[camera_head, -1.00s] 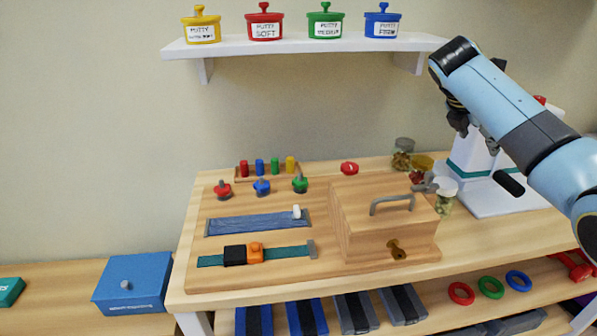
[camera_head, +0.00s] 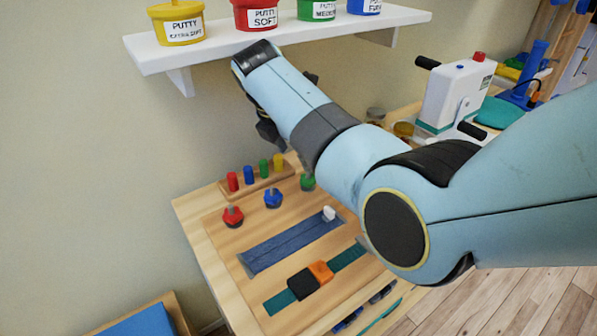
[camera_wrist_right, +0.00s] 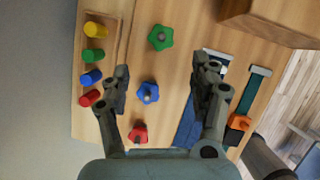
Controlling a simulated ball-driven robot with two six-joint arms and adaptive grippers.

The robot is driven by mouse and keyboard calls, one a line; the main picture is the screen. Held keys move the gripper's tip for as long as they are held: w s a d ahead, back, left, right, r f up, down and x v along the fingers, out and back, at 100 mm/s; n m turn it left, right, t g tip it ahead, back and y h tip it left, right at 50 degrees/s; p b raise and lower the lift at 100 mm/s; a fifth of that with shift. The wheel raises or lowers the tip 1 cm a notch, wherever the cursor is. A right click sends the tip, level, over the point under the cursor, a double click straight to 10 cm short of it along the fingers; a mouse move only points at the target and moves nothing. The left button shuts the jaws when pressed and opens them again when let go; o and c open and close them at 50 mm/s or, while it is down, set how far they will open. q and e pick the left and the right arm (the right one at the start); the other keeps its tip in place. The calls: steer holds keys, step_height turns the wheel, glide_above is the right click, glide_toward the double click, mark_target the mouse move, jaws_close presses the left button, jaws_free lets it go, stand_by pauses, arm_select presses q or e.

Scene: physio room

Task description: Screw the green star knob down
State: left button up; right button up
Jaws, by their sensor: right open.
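The green star knob (camera_head: 308,182) sits on its bolt on the wooden board, partly hidden by my right arm in the head view. In the right wrist view the green star knob (camera_wrist_right: 161,38) shows whole, ahead of my fingertips and between their lines. My right gripper (camera_head: 270,132) hangs above the back of the board; its fingers (camera_wrist_right: 162,75) are spread wide and empty. The blue star knob (camera_head: 272,198) lies between the fingers in the wrist view (camera_wrist_right: 148,92). The red star knob (camera_head: 233,216) is beside it, nearer the palm (camera_wrist_right: 138,133). My left gripper is not in view.
A peg rack (camera_head: 262,178) with coloured pegs stands behind the knobs. A blue zip strip (camera_head: 285,245) and a buckle strap (camera_head: 303,283) lie in front. The putty shelf (camera_head: 215,50) is above my right gripper. A wooden box (camera_wrist_right: 265,20) is near the green knob.

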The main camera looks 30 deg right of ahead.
glide_above(308, 178)
steer(key=s+a, duration=0.1)
steer(key=a, duration=0.1)
step_height(308, 178, down, 4)
steer(key=shift+a+f+b, duration=0.1)
steer(key=shift+f+b, duration=0.1)
steer(key=shift+b, duration=0.25)
steer(key=b+x, duration=0.1)
steer(key=x, duration=0.3)
steer(key=shift+w+f, duration=0.1)
steer(key=shift+f, duration=0.1)
steer(key=shift+w+d+f+b, duration=0.1)
steer(key=shift+d+f+b, duration=0.2)
steer(key=shift+f, duration=0.3)
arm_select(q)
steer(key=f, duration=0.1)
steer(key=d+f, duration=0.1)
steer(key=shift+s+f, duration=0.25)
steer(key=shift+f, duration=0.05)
arm_select(e)
steer(key=c, duration=1.2)
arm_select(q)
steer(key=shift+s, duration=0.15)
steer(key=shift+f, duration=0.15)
